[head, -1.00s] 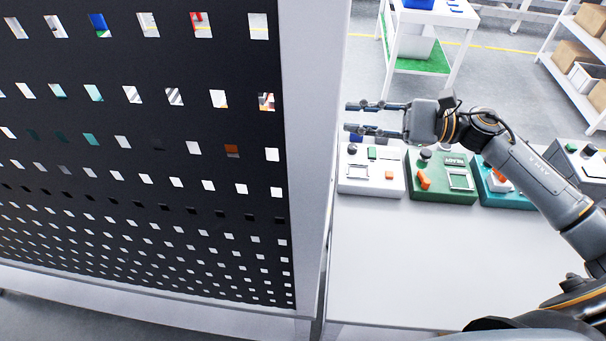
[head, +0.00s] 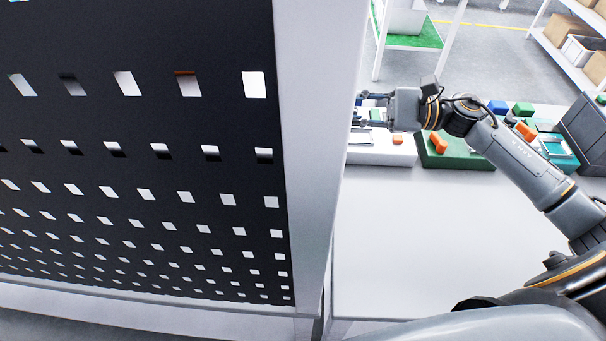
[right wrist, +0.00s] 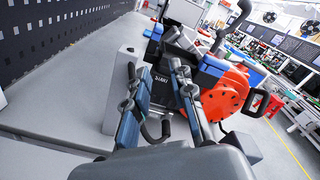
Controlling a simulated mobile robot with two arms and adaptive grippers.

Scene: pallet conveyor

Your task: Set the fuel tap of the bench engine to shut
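The bench engine shows only in the right wrist view, with a red-orange wheel (right wrist: 228,95), blue parts (right wrist: 208,72) and a dark labelled body (right wrist: 160,80). Its fuel tap cannot be made out clearly. My right gripper (right wrist: 157,68) is open in front of the engine, its fingers apart with the dark body seen between them. In the head view my right gripper (head: 361,110) is above the bench, close to the edge of the perforated panel. The engine does not show in the head view. My left gripper is out of view.
A large black perforated panel (head: 140,215) with a light frame (head: 318,170) fills the left of the head view. White (head: 385,152) and green (head: 455,157) control boxes stand on the bench (head: 450,250), whose front is clear. A dark grey container (head: 585,125) stands at right.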

